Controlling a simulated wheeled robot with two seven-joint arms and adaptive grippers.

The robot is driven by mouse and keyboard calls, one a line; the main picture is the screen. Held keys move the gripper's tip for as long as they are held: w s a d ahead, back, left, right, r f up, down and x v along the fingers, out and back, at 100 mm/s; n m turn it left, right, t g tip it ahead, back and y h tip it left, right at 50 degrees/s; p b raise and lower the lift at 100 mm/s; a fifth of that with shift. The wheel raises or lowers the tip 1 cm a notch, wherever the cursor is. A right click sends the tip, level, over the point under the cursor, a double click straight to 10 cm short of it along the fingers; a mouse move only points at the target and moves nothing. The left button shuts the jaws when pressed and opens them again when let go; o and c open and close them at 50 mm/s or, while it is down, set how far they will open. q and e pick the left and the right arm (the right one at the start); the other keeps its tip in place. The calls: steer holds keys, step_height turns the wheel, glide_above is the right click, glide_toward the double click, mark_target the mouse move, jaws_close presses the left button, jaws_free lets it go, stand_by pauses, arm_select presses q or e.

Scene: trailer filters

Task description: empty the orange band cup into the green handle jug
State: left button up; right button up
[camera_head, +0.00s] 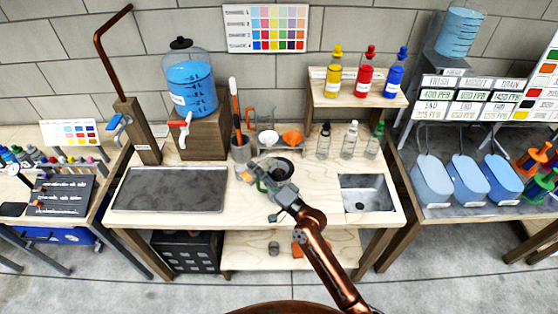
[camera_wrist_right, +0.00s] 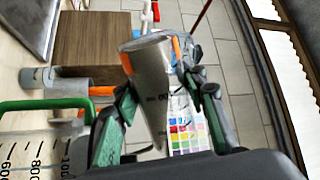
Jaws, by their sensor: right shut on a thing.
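The orange band cup (camera_wrist_right: 150,85) is a pale, translucent cup with orange bands, held tilted between the fingers of my right gripper (camera_wrist_right: 167,97). In the head view, that gripper (camera_head: 258,182) is over the middle of the workbench, with the cup (camera_head: 243,175) at its tip. The green handle jug (camera_wrist_right: 45,148) is clear, with printed graduations and a green handle, close beside the gripper in the right wrist view. In the head view it is mostly hidden behind the gripper. I cannot tell the contents of cup or jug. My left gripper is out of view.
A grey canister (camera_head: 240,150) with rods stands behind the cup. A black-rimmed round item (camera_head: 280,168) is close to the gripper. A jug with an orange handle (camera_head: 265,117) stands farther back. A dark tray (camera_head: 170,190) lies left and a sink (camera_head: 367,194) right.

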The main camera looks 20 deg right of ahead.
mark_target(261, 159)
steer(key=shift+w+d+r+m+t+h+p, duration=0.3)
steer(key=shift+d+r+m+p, duration=0.35)
steer(key=shift+m+p, duration=0.5)
stand_by(1.6)
steer(key=shift+w+d+r+m+t+h+p, duration=0.2)
steer(key=shift+r+m+p, duration=0.3)
steer(key=shift+m+p, duration=0.4)
steer(key=shift+s+r+m+t+h+p, duration=0.1)
steer(key=shift+r+m+h+p, duration=0.35)
steer(key=shift+p, duration=0.65)
stand_by(1.3)
steer(key=shift+w+d+r+m+p, duration=0.2)
steer(key=shift+r+m+p, duration=0.2)
steer(key=shift+m+p, duration=0.5)
steer(key=shift+w+d+r+m+p, duration=0.15)
steer(key=shift+r+m+p, duration=0.2)
steer(key=shift+m+p, duration=0.55)
